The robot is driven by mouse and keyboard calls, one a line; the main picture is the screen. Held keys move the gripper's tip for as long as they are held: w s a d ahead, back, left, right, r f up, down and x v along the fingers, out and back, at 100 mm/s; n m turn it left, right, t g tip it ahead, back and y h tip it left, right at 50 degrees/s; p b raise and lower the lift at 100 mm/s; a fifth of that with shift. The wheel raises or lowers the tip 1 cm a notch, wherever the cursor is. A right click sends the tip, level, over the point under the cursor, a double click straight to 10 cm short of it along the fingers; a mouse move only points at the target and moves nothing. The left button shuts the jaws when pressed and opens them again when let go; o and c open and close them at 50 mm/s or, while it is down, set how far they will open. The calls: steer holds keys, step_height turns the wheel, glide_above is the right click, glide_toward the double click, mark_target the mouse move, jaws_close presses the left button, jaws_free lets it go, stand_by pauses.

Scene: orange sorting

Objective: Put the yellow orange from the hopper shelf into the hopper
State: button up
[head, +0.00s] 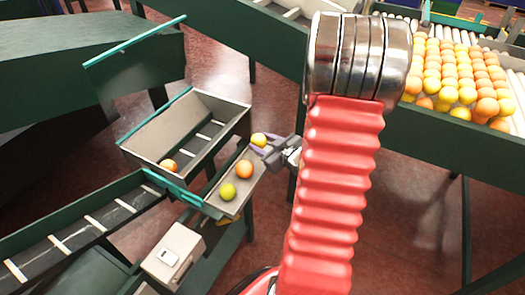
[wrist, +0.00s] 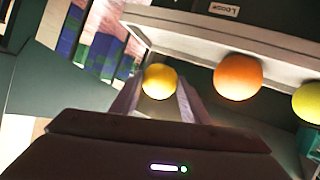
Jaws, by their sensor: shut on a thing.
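The yellow orange (head: 259,140) is between the fingers of my gripper (head: 266,145), at the upper end of the hopper shelf (head: 227,207). The wrist view also shows the yellow orange (wrist: 159,81) between the two fingertips of my gripper (wrist: 157,98), shut on it. Whether it touches the shelf cannot be told. An orange-coloured fruit (head: 243,169) and a yellow-green fruit (head: 228,191) rest on the shelf, to the right in the wrist view. The hopper (head: 190,125) is the grey open bin left of the shelf, with one orange fruit (head: 168,166) inside.
A dark conveyor (head: 85,227) runs off at lower left, and a grey control box (head: 173,254) stands below the shelf. A roller table (head: 452,85) full of oranges is at upper right.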

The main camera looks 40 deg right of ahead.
stand_by(0.3)
steer(key=shift+f, duration=1.9)
steer(key=shift+f, duration=0.15)
steer(key=o, duration=1.1)
steer(key=shift+f, duration=0.1)
